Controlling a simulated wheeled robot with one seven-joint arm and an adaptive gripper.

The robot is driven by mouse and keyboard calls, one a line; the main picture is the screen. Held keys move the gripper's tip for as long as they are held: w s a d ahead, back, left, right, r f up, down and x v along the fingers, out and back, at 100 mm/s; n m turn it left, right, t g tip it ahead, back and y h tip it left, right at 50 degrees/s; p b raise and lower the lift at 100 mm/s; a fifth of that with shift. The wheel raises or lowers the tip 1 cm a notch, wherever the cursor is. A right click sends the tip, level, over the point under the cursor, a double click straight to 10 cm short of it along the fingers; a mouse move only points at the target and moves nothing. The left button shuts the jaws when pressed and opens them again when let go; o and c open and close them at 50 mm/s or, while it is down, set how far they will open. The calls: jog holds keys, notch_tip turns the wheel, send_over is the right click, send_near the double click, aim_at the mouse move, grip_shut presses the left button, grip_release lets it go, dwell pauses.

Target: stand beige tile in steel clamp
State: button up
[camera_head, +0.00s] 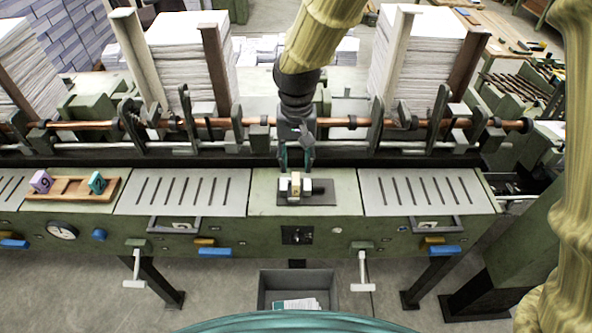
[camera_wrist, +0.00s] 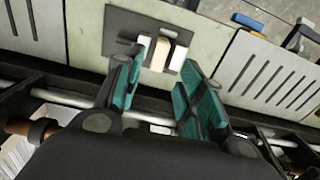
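The beige tile (camera_head: 295,184) stands between the two pale jaws of the steel clamp (camera_head: 319,198), on the dark plate in the middle of the machine bench. The wrist view also shows the beige tile (camera_wrist: 160,54) with a pale jaw on each side, on the clamp's dark plate (camera_wrist: 118,27). My gripper (camera_head: 296,164) is just behind the clamp in the head view. In the wrist view my gripper (camera_wrist: 162,72) is open, with teal pads apart and nothing held between them. Whether the jaws touch the tile is too small to tell.
A wooden tray (camera_head: 70,190) at the left holds a purple tile (camera_head: 41,181) and a teal tile (camera_head: 97,183). Slotted grey plates (camera_head: 182,191) lie either side of the clamp. Rollers and paper stacks (camera_head: 190,60) stand behind. A grey bin (camera_head: 297,288) sits below.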

aim_at(296, 179)
jog(key=shift+r+b, duration=0.65)
jog(key=shift+r, duration=2.2)
